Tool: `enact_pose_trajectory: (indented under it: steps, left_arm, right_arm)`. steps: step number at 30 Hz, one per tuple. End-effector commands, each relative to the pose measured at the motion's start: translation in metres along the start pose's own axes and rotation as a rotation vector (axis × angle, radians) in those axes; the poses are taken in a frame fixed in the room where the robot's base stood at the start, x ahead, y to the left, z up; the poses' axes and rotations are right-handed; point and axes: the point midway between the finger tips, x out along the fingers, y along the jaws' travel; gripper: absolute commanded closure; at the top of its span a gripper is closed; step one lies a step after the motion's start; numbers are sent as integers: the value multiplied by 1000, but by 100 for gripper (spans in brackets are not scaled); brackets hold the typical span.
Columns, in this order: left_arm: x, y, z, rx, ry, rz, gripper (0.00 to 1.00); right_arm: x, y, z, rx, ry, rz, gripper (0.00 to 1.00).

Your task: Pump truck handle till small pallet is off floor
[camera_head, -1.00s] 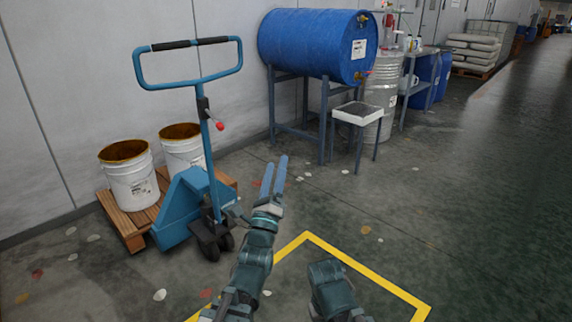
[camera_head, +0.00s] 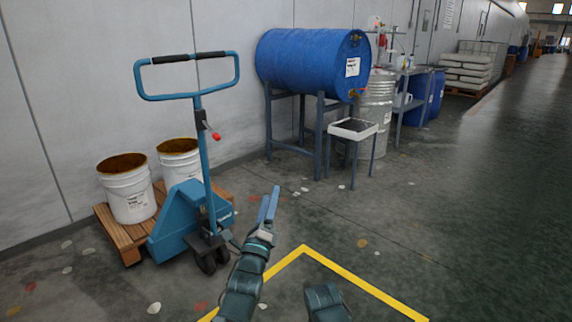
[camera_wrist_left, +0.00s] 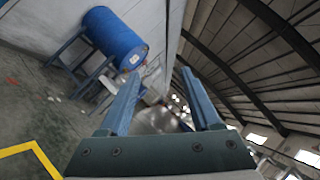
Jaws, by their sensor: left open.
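The blue pallet truck (camera_head: 183,215) stands at the left, in front of the wall. Its upright handle (camera_head: 203,150) ends in a wide loop with black grips. The small wooden pallet (camera_head: 122,238) is under the truck's load side and bears two white buckets (camera_head: 128,195). I cannot tell whether there is a gap between the pallet and the floor. My left gripper (camera_head: 268,206) is open and empty, right of the truck and below the handle loop, touching nothing. Its two blue fingers also show apart in the left wrist view (camera_wrist_left: 162,100). Only a link of my right arm shows; its gripper is out of view.
A blue drum (camera_head: 312,58) lies on a metal stand (camera_head: 320,140), with a small tray table (camera_head: 353,129) beside it. A yellow floor line (camera_head: 360,283) runs in front of me. The floor right of the truck is mostly clear, with scattered spots.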

Motion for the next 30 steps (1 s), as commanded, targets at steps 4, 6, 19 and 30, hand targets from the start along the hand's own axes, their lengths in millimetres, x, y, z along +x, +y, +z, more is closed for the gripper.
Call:
enact_pose_trajectory:
  steps: [4,6,19,30]
  left_arm:
    - [-11,46,-54,-312,146,280,36]
    - [-25,69,-79,-467,187,447,36]
    - [-199,147,-172,-1095,-176,1545,36]
    - [-315,129,-163,-1074,-838,1985,36]
  right_arm:
    - [0,0,0,0,0,0,50]
    - [0,0,0,0,0,0,50]
    - [0,0,0,0,0,0,50]
    - [0,0,0,0,0,0,50]
